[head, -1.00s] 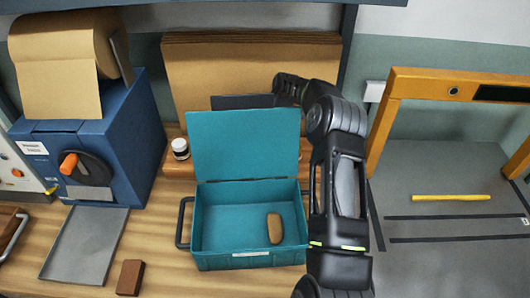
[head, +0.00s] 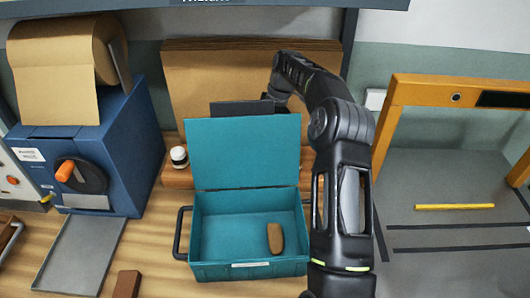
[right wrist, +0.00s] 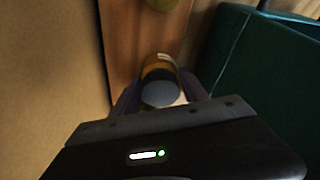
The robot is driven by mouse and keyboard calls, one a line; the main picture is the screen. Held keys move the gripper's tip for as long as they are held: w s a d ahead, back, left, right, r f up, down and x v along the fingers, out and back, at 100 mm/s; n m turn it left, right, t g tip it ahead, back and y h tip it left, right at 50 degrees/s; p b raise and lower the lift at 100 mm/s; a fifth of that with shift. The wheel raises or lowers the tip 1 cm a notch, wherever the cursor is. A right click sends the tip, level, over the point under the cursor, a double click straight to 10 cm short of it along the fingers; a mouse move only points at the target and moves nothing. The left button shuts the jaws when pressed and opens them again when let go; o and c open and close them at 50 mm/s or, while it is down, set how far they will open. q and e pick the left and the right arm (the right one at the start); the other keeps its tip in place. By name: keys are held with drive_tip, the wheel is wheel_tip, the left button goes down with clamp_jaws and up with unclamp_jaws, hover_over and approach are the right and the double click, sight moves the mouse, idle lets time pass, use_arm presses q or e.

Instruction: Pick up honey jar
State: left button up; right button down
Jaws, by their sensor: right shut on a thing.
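The honey jar (right wrist: 160,70), an amber jar with a grey round end facing the camera, shows in the right wrist view. It sits between the two fingers of my right gripper (right wrist: 160,98), which is shut on it. In the head view my right arm reaches behind the raised lid of the teal box; a dark flat part of the hand shows above the lid, but the fingers and this jar are hidden. My left gripper is in neither view.
The open teal box (head: 250,270) holds a brown oval object (head: 275,238). A small white-lidded jar (head: 179,156) stands left of its lid. A blue machine (head: 115,145) with a paper roll is at left, an orange frame (head: 386,125) at right. Cardboard (head: 230,75) stands behind.

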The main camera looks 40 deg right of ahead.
wheel_tip(320, 180, up, 3)
drive_tip(key=shift+p, duration=1.05)
drive_tip(key=shift+s+d+r, duration=0.2)
drive_tip(key=s+d+b, duration=0.1)
drive_tip(key=s+d, duration=0.9)
drive_tip(key=s, duration=0.4)
drive_tip(key=shift+f, duration=0.15)
